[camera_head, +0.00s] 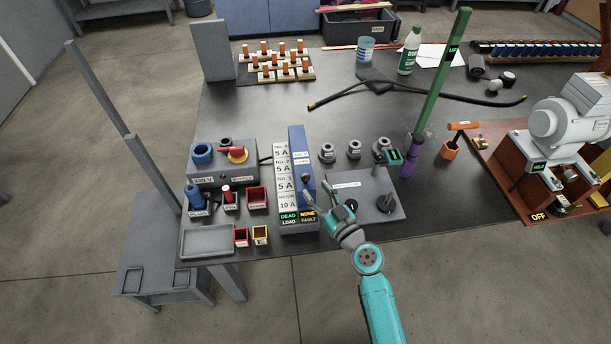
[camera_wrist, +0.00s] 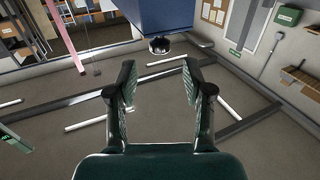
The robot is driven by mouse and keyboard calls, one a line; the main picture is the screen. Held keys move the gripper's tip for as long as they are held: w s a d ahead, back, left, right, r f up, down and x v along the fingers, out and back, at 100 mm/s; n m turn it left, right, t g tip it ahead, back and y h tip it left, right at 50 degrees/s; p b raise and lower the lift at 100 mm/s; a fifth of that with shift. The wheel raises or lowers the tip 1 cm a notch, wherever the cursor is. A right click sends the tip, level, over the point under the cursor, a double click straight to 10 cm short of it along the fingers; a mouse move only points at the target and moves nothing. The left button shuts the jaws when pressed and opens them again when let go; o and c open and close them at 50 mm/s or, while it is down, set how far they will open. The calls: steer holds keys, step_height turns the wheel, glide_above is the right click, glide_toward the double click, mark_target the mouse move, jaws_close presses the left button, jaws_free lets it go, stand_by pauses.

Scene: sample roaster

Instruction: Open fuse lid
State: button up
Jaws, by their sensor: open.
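The fuse box stands on the dark bench in the head view, with a white label strip (camera_head: 283,180) and a long blue lid (camera_head: 299,150) beside it. Below the strip, small displays (camera_head: 297,219) read DEAD LOAD and NONE FAULT. My gripper (camera_head: 314,193) is at the near end of the blue lid, partly covering it. In the wrist view my gripper (camera_wrist: 158,85) is open with nothing between its fingers. A blue block (camera_wrist: 165,15) with a dark round knob (camera_wrist: 160,45) lies just beyond the fingertips, apart from them. I cannot tell whether the lid is latched.
A grey plate (camera_head: 365,190) with posts lies right of the fuse box. A supply box with a red knob (camera_head: 237,154) and small red bins stand left. A motor stand (camera_head: 535,165) is farther right.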

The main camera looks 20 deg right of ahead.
mark_target(308, 179)
steer(key=x, duration=0.7)
jaws_close()
